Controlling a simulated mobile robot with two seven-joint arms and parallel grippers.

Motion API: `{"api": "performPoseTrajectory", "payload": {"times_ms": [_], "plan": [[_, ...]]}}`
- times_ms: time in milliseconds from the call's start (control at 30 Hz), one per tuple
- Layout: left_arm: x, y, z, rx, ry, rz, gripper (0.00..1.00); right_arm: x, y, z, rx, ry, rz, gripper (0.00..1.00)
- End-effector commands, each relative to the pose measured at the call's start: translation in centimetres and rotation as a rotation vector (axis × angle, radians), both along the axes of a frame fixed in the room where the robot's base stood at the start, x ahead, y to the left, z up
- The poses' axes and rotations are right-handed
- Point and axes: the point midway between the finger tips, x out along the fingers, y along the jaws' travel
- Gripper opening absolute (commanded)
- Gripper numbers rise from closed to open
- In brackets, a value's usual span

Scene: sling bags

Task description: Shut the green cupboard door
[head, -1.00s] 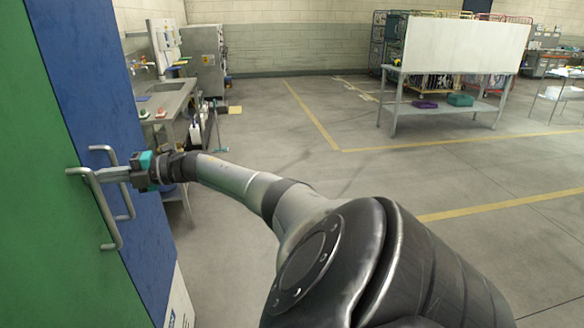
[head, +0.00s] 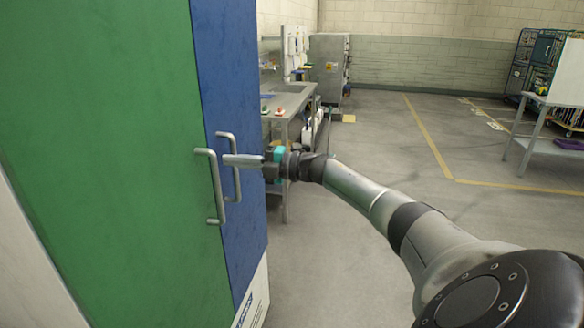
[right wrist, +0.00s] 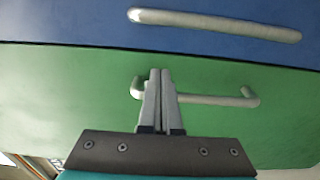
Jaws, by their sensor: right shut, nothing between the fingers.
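The green cupboard door (head: 110,150) fills the left of the head view, and its edge meets the blue door (head: 235,110) with no clear gap showing. The green door's bar handle (head: 214,185) stands beside the blue door's handle (head: 231,165). My right gripper (head: 232,160) is shut and empty, its fingers level with the upper part of the handles. In the right wrist view the shut fingertips (right wrist: 160,74) overlap the green door's handle (right wrist: 215,99); I cannot tell whether they touch it. The blue handle (right wrist: 215,24) is above them there. My left gripper is out of view.
A pale panel (head: 30,270) is at the lower left, beside the green door. A steel workbench (head: 290,105) and grey cabinet (head: 328,68) stand behind the cupboard. A table (head: 550,120) is at the far right. The floor between is open.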

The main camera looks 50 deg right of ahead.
Motion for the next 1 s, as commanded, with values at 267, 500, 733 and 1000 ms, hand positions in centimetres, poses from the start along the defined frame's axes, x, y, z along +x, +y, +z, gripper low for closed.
{"api": "performPoseTrajectory", "payload": {"times_ms": [267,500,733,1000], "plan": [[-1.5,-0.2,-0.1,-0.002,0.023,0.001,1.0,-3.5,-2.0,-0.4,-0.006,0.009,-0.003,0.0],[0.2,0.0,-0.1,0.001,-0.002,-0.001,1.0,-5.9,-3.4,-0.4,-0.006,0.01,-0.004,0.0],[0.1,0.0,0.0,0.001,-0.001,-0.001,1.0,-7.7,-4.4,-0.3,-0.006,0.009,-0.004,0.0],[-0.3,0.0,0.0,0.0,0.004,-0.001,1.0,-8.5,-4.8,-0.3,-0.005,0.007,-0.003,0.0]]}}
